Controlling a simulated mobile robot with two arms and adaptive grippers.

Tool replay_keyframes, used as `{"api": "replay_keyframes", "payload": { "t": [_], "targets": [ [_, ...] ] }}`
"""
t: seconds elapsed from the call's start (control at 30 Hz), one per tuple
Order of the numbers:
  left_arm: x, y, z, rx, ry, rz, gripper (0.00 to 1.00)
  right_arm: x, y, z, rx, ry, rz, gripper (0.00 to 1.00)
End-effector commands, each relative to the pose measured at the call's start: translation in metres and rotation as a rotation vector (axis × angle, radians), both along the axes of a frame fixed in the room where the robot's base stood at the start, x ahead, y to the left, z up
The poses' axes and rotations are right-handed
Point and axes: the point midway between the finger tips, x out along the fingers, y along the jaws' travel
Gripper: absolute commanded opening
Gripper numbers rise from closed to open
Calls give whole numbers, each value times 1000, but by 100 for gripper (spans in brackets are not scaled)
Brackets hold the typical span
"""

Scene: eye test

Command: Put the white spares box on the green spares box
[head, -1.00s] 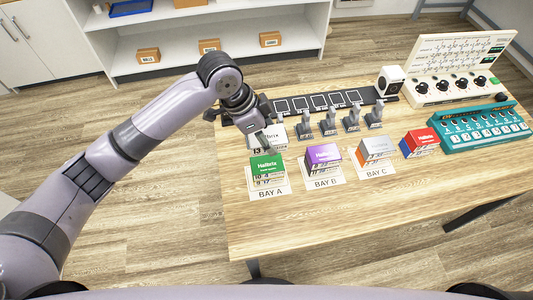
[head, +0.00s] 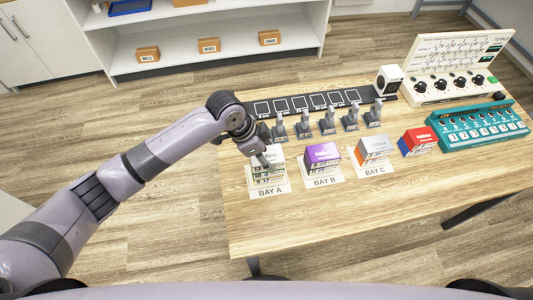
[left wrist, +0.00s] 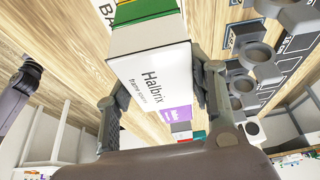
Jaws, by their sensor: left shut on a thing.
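The white spares box (left wrist: 158,82), marked Halbrix, is between the fingers of my left gripper (head: 265,158), which is shut on it. In the head view the white box (head: 275,153) is at BAY A, above the green spares box. The green spares box (left wrist: 148,9) shows in the left wrist view just past the white box's edge. In the head view its top is hidden by the white box and the gripper. I cannot tell whether the two boxes touch. My right gripper is not in view.
A purple box (head: 322,153) stands at BAY B and a grey-white and orange box (head: 374,147) at BAY C. A red and blue box (head: 418,141) is further right. Several grey stands (head: 327,122) line up behind. The table's front (head: 330,220) is clear.

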Motion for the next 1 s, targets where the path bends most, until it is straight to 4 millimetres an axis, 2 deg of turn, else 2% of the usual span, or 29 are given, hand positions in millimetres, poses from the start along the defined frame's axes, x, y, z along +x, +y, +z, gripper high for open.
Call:
{"api": "replay_keyframes", "payload": {
  "t": [0.03,0.07,0.33,0.73,0.87,1.0],
  "targets": [
    [0,0,-2,0,1,0,14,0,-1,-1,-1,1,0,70],
    [0,0,-2,0,1,0,51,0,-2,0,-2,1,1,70],
    [0,0,-1,1,1,0,69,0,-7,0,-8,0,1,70],
    [0,2,5,1,-1,0,70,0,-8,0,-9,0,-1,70],
    [-1,10,24,0,-3,0,70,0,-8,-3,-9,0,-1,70],
    [-3,21,52,0,-5,0,70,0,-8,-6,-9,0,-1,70]
  ]
}}
